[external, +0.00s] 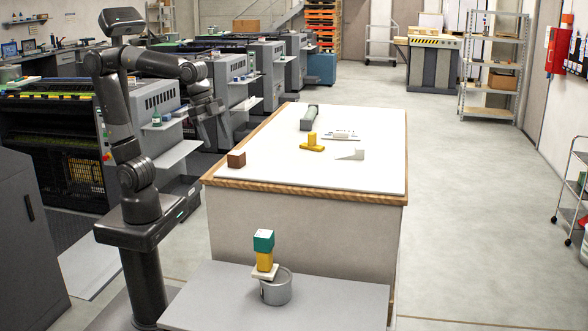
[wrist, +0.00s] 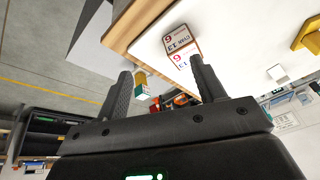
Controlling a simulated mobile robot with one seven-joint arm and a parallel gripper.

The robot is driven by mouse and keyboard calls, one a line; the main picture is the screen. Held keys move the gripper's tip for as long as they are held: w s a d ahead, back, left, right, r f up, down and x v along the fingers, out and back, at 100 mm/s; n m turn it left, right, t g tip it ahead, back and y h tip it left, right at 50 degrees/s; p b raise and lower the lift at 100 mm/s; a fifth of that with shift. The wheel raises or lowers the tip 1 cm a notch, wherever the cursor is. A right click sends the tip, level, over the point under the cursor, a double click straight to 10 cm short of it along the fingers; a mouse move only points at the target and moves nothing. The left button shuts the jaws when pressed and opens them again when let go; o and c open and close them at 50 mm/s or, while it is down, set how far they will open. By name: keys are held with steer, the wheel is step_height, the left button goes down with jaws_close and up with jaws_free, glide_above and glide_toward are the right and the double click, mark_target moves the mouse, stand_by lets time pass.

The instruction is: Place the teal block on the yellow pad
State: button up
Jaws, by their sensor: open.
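The teal block (external: 263,241) sits on top of a yellow block (external: 264,261), above a pale slab and a grey tin, on the low grey platform. In the wrist view the teal block (wrist: 142,93) is small, beyond the fingers. A yellow piece (external: 311,143) with a flat base and a raised part lies on the white tabletop. Part of it shows in the wrist view (wrist: 305,36). I cannot tell which yellow thing is the pad. My gripper (external: 209,108) is open and empty, left of the table and well above the stack; its fingers (wrist: 160,84) are apart.
The white-topped table (external: 270,165) carries a brown block (external: 236,160), labelled in the wrist view (wrist: 181,46), a dark grey roll (external: 309,118) and a white piece (external: 354,154). The tin (external: 277,288) stands on the low platform (external: 215,300), clear to its right. Printing machines line the left.

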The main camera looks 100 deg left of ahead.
steer(key=s+a+f+n, duration=0.2)
steer(key=s+f, duration=0.1)
steer(key=s, duration=0.3)
steer(key=s+a+f+n+t, duration=0.1)
steer(key=s+a+f+n, duration=0.2)
steer(key=s, duration=0.3)
steer(key=shift+f+t+y, duration=0.3)
steer(key=shift+f, duration=0.15)
